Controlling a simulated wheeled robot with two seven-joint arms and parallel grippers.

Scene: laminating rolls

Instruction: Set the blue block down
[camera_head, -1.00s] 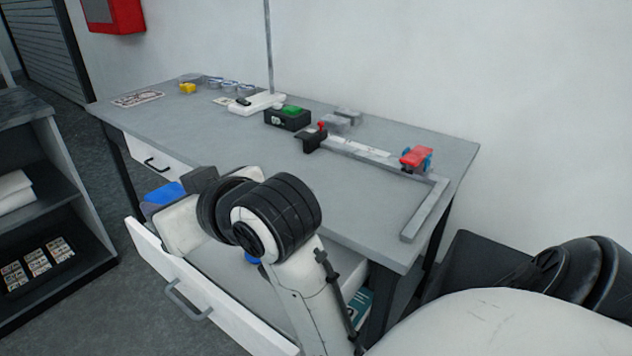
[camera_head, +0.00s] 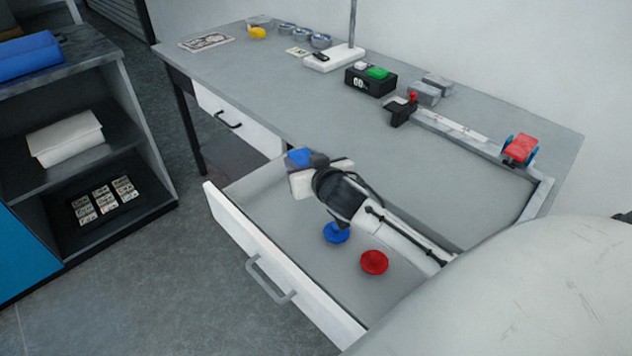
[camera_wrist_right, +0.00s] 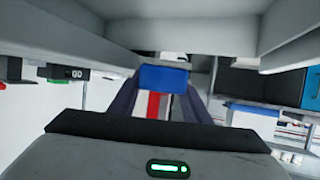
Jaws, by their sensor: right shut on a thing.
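My right gripper (camera_head: 306,166) is shut on the blue block (camera_head: 299,157) at the far end of the open drawer (camera_head: 262,256), close to the desk's front edge. In the right wrist view the blue block (camera_wrist_right: 164,78) sits between the tips of the two dark fingers (camera_wrist_right: 160,96). A red and white strip shows between the fingers there. My wrist and forearm cover part of the drawer. I cannot tell whether the block touches the drawer floor. My left gripper is not in view.
A blue disc (camera_head: 336,232) and a red disc (camera_head: 374,262) lie in the drawer near my forearm. A shelf (camera_head: 75,150) stands at left.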

